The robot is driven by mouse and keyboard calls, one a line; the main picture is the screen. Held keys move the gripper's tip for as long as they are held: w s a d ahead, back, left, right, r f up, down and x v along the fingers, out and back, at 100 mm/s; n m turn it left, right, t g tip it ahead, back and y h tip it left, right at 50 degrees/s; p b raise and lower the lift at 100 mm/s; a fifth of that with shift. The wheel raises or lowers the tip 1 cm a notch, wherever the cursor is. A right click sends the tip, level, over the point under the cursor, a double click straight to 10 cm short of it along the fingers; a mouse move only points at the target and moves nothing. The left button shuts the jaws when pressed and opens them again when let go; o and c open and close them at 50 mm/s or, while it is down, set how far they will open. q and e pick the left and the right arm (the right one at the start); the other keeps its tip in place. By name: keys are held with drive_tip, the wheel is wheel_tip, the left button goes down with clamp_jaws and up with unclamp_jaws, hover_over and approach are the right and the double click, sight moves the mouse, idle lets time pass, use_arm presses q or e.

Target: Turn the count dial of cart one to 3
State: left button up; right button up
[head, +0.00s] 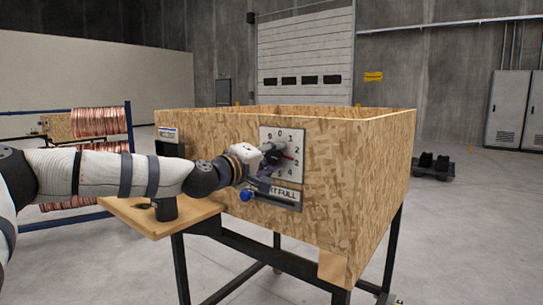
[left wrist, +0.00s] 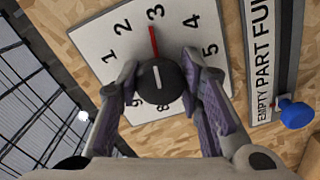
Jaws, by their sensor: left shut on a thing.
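The count dial is a white square plate (head: 296,141) with black digits on the front of the wooden cart (head: 345,165). It also shows in the left wrist view (left wrist: 105,85). At its centre is a round black knob (left wrist: 160,82) with a red pointer (left wrist: 152,42). In the left wrist view the pointer points at or very near the 3. My left gripper (head: 270,160) is at the dial, and its two fingers (left wrist: 167,85) are shut on the knob from both sides. The lower digits are partly hidden by the fingers. My right gripper is out of view.
Below the dial is an EMPTY PART FULL strip (left wrist: 259,50) with a blue knob (left wrist: 296,114). A wooden shelf (head: 133,216) juts from the cart under my left arm. A blue rack with copper coils (head: 100,122) stands at the left. Open floor lies right of the cart.

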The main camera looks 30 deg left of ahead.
use_arm(q)
drive_tip(key=shift+m, duration=0.6)
drive_tip(key=o, duration=1.2)
drive_tip(key=shift+c, duration=0.2)
drive_tip(key=s, duration=0.7)
drive_tip(key=shift+s+a, duration=0.25)
drive_tip(key=shift+a, duration=0.05)
drive_tip(key=shift+f, duration=0.1)
